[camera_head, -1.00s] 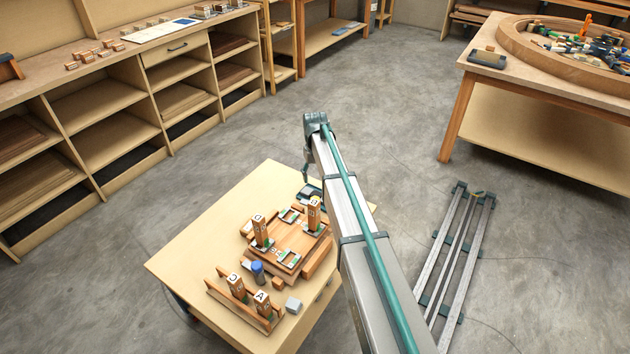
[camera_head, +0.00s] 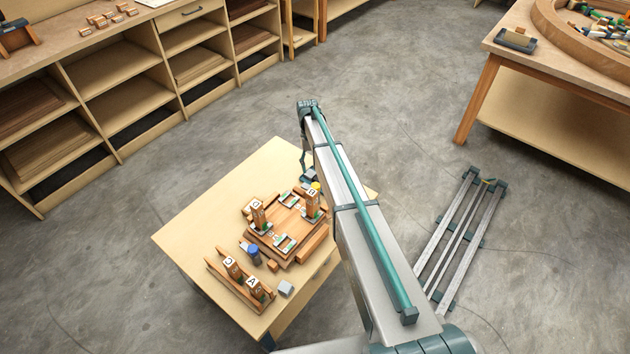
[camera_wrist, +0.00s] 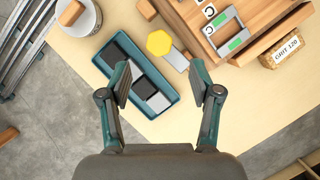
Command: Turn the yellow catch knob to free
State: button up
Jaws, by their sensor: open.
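The yellow catch knob (camera_wrist: 159,43) shows in the wrist view as a six-sided yellow head beside the wooden fixture (camera_wrist: 262,22). In the head view the knob (camera_head: 316,186) is a small yellow spot at the fixture's far corner, by the block marked B. My gripper (camera_wrist: 160,88) is open and empty above the table, its two fingers spread. The knob lies ahead of the fingertips, between their lines, and no finger appears to touch it. In the head view my arm reaches over the table's right side, and my fingertips are hard to make out.
A teal tray (camera_wrist: 112,50) with dark and grey pieces lies beside the knob, partly behind my left finger. A white round container (camera_wrist: 77,19) and a block labelled "GHIT 120" (camera_wrist: 283,49) stand nearby.

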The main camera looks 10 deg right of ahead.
aim_at(316, 185)
jog(key=p+x, duration=0.2)
jog(key=x, duration=0.6)
jog(key=shift+w, duration=0.1)
jog(key=shift+r, duration=0.1)
jog(key=c, duration=1.1)
jog(key=shift+d+m+b, duration=0.1)
jog(key=shift+m+b, duration=0.2)
jog(key=shift+b, duration=0.05)
jog(key=shift+m+y, duration=0.3)
jog(key=shift+m, duration=0.2)
jog(key=o, duration=1.1)
jog(key=shift+r, duration=0.1)
jog(key=v, duration=1.1)
jog(key=shift+w+r, duration=0.15)
jog(key=shift+r, duration=0.2)
